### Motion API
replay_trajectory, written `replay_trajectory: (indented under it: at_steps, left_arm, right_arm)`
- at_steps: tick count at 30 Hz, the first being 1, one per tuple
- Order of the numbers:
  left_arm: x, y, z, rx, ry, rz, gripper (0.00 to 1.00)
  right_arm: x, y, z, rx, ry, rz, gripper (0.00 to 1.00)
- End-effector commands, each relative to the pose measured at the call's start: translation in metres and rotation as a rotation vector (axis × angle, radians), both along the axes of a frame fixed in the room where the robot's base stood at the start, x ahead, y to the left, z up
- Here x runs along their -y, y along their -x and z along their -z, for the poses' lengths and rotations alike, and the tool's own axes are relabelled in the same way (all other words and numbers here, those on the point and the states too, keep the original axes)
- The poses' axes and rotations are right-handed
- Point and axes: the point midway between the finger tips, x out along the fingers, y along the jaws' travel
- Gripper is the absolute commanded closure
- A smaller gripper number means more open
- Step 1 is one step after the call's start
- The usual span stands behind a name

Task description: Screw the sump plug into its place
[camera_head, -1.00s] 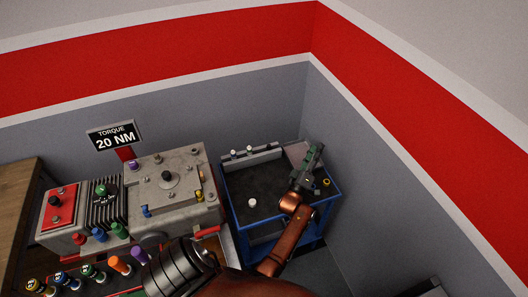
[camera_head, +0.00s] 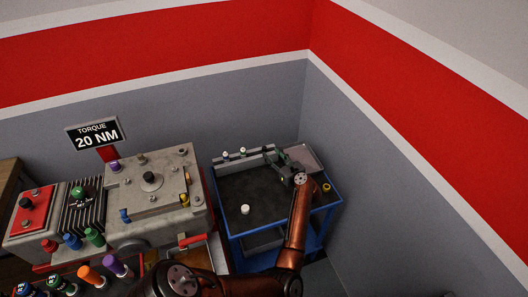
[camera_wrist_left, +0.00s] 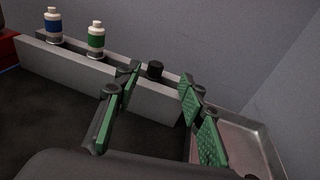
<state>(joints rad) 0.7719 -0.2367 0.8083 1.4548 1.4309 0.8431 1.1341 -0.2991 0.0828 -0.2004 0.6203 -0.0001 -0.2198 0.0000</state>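My left gripper (camera_head: 281,164) reaches over the blue trolley (camera_head: 335,205), near the pale rail at its back. In the left wrist view the gripper (camera_wrist_left: 159,78) is open, its green-padded fingers spread apart. A small black cylinder (camera_wrist_left: 155,70) stands at the rail (camera_wrist_left: 150,98) and shows in the gap between the fingertips; neither finger visibly grips it. I cannot tell whether it is the sump plug. The grey metal engine block (camera_head: 160,208) stands left of the trolley with several coloured knobs on it. A hole for the plug cannot be made out. My right gripper is not in view.
Two white bottles, blue-banded (camera_wrist_left: 53,25) and green-banded (camera_wrist_left: 96,40), stand at the rail. A metal tray (camera_wrist_left: 240,135) lies right of it. A white round piece (camera_head: 245,210) and yellow ring (camera_head: 326,187) are on the trolley. Its dark middle is mostly clear.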

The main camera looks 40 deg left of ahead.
Motion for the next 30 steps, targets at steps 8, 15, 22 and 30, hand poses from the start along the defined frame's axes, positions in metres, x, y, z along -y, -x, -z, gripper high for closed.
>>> replay_trajectory:
  at_steps: [8,15,22,30]
  left_arm:
    - [-0.032,-0.005,0.007,-0.004,-0.005,0.0,0.63]
    - [-0.062,-0.012,0.013,-0.004,-0.005,0.001,0.63]
    - [-0.065,-0.013,0.013,-0.004,-0.004,0.001,0.63]
    - [-0.065,-0.013,0.013,-0.005,-0.005,0.001,0.77]
  right_arm:
    - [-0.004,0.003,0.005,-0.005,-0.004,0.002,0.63]
    - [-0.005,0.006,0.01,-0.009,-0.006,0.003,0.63]
    - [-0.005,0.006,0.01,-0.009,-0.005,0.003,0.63]
    - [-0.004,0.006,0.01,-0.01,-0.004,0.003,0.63]
